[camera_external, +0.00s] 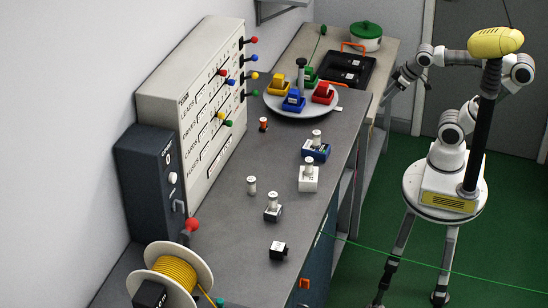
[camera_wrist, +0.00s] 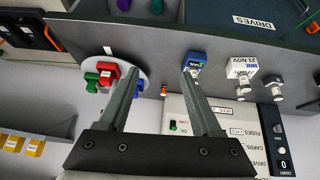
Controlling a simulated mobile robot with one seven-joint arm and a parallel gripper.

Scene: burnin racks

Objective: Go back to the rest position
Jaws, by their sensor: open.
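In the external view my arm is bent on its stand at the right, and my gripper (camera_external: 399,82) hangs beside the far right end of the bench, clear of the things on it. In the wrist view the two dark fingers of my gripper (camera_wrist: 157,76) are spread wide with nothing between them. The bench and its items show beyond the fingers in a turned-over view. The fingers are small and dark in the external view.
The grey bench (camera_external: 225,215) carries a panel box (camera_external: 205,75), a round plate (camera_external: 272,104) with coloured blocks, and several small blocks and cylinders. A black tray (camera_external: 335,72) and green pot (camera_external: 366,37) stand at the far end. A green line (camera_external: 420,262) crosses above the floor.

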